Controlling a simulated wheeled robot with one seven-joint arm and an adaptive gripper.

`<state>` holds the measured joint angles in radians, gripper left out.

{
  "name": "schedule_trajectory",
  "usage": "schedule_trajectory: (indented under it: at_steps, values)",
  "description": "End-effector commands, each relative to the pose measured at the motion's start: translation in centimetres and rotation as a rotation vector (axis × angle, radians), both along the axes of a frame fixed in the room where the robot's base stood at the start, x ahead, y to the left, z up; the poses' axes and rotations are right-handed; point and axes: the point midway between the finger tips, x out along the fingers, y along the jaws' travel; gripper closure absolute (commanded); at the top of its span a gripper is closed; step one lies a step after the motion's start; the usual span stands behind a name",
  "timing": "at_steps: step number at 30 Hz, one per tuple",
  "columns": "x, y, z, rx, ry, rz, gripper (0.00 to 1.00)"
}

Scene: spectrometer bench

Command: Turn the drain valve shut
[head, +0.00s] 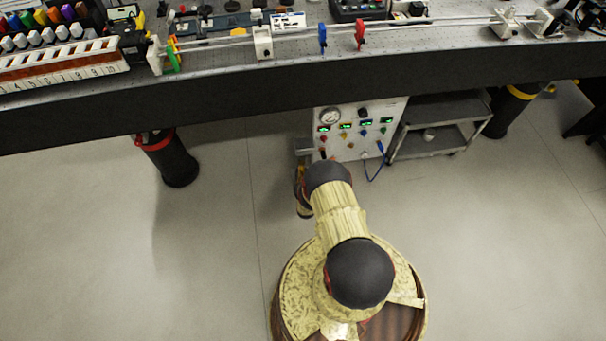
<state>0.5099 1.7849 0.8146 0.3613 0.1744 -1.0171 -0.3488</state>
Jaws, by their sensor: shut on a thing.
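The drain valve cannot be made out. The white panel (355,150) under the bench carries a round gauge (330,117), several small green displays and rows of coloured knobs. A blue hose (377,165) hangs in a loop from its lower right. My arm reaches from my base towards the panel's lower left, and its dark elbow covers part of that area. My gripper is hidden behind my own arm, so its jaws and what they hold do not show. A small dark and orange part (323,153) shows at the panel's lower left, just above my elbow; I cannot tell what it is.
The long bench (230,98) crosses above the panel, with optics on a rail and a rack (60,68) of coloured caps at left. Bench legs stand at left (170,160) and right (505,112). A grey cart (432,145) stands right of the panel. The floor (110,250) is clear.

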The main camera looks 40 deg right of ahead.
Motion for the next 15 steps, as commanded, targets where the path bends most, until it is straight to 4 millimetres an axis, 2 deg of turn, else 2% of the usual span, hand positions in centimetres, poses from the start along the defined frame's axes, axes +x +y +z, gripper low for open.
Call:
schedule_trajectory:
  at_steps: [15]
  values:
    - [0.15, 0.36, -0.25, -0.295, 0.181, 0.002, 1.00]
